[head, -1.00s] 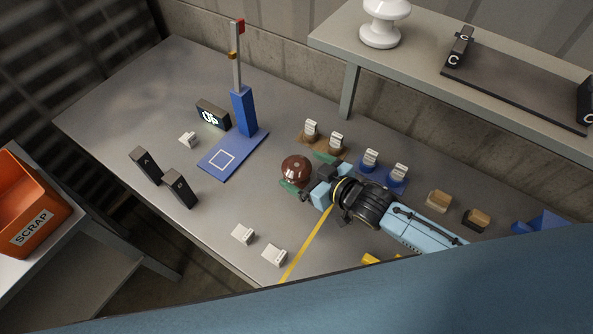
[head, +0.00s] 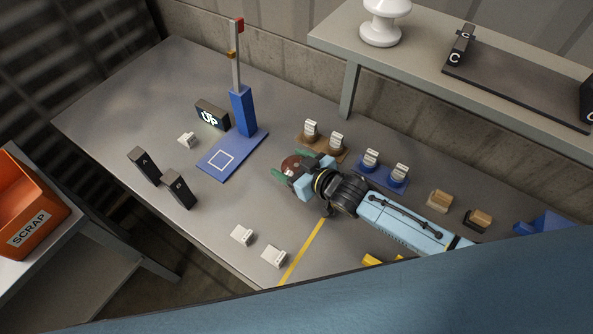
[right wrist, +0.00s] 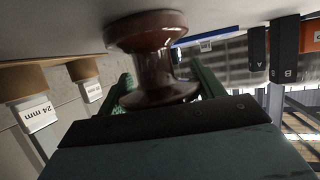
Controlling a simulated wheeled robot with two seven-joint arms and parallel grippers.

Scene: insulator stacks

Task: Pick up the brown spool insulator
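The brown spool insulator (head: 291,163) stands on the grey table, partly hidden by my right gripper (head: 291,166) in the head view. In the right wrist view the glossy brown spool (right wrist: 150,55) fills the space between the two green fingers of my right gripper (right wrist: 165,86). The fingers are spread, one on each side of the spool. Whether either finger touches it I cannot tell. My left gripper is not in view.
Brown holders (head: 309,140) with white tags and a blue holder (head: 372,170) stand close behind the gripper. A blue stand (head: 232,155) with a post is to the left. Small white tags (head: 242,235) lie in front. An orange scrap bin (head: 28,205) is far left.

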